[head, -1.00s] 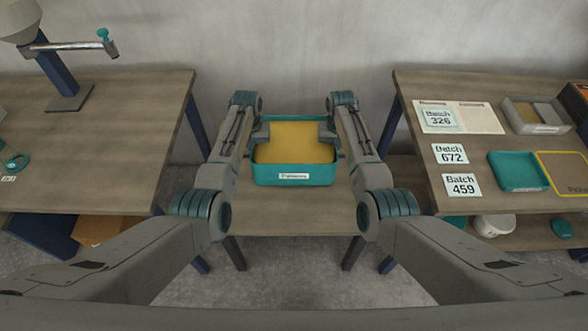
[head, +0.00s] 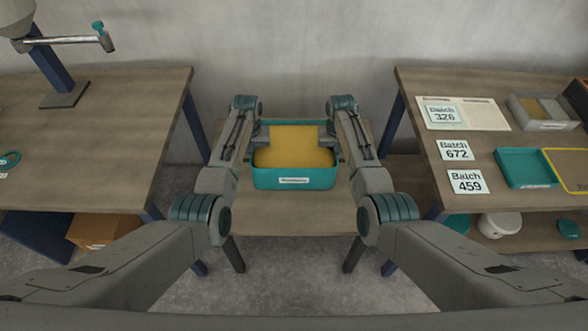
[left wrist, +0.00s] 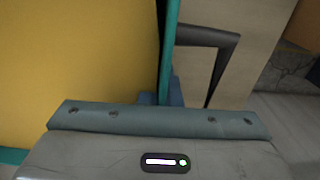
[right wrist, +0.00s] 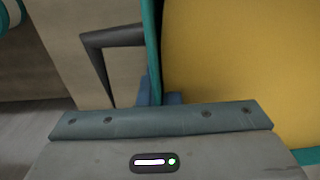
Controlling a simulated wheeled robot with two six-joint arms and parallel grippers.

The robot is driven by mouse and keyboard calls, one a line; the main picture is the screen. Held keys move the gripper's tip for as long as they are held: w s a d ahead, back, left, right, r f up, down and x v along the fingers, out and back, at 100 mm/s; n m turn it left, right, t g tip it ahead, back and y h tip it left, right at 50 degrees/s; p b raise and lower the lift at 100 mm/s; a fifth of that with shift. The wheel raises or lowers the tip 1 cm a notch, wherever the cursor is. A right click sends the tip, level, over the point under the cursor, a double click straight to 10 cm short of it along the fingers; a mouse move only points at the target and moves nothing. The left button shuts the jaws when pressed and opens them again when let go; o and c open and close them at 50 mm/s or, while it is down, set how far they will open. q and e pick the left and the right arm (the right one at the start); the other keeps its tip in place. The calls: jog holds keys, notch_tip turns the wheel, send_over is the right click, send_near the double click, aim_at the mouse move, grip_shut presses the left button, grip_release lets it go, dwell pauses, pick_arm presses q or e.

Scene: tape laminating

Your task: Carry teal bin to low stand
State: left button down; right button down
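The teal bin (head: 265,178) is at the centre of the head view, level, with a yellow filling or lining and a white label on its front. It shows over the low stand (head: 285,221), a wooden table; whether it touches the top is hidden. My left gripper (head: 261,133) is at the bin's left wall, and its fingertips (left wrist: 160,98) close around the teal wall in the left wrist view. My right gripper (head: 325,133) is at the right wall, and its fingertips (right wrist: 158,98) close around that wall in the right wrist view. A dark handle-like bracket shows beside each wall.
A left table (head: 95,125) carries a post with an arm. A right table (head: 420,92) carries batch cards (head: 457,150), a teal tray (head: 525,167) and a grey box (head: 541,112). Gaps of floor separate both tables from the low stand. A cardboard box (head: 100,229) sits under the left table.

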pick_arm(q)
jog(key=shift+w+f+b, duration=0.1)
jog(key=shift+f+b, duration=0.45)
jog(key=shift+f, duration=0.05)
pick_arm(e)
jog(key=shift+w+f, duration=0.1)
jog(key=shift+f, duration=0.5)
pick_arm(q)
jog(key=c, duration=1.6)
grip_release()
jog(key=shift+r, duration=0.15)
jog(key=shift+c, duration=0.2)
pick_arm(e)
jog(key=c, duration=1.6)
grip_release()
jog(key=shift+r, duration=0.15)
jog(key=shift+c, duration=0.2)
pick_arm(q)
jog(key=shift+s, duration=0.2)
pick_arm(e)
jog(key=shift+s, duration=0.2)
pick_arm(q)
notch_tip(320, 180, up, 11)
jog(key=shift+r, duration=0.5)
pick_arm(e)
jog(key=shift+r, duration=0.15)
notch_tip(320, 180, up, 12)
jog(key=shift+f, duration=0.15)
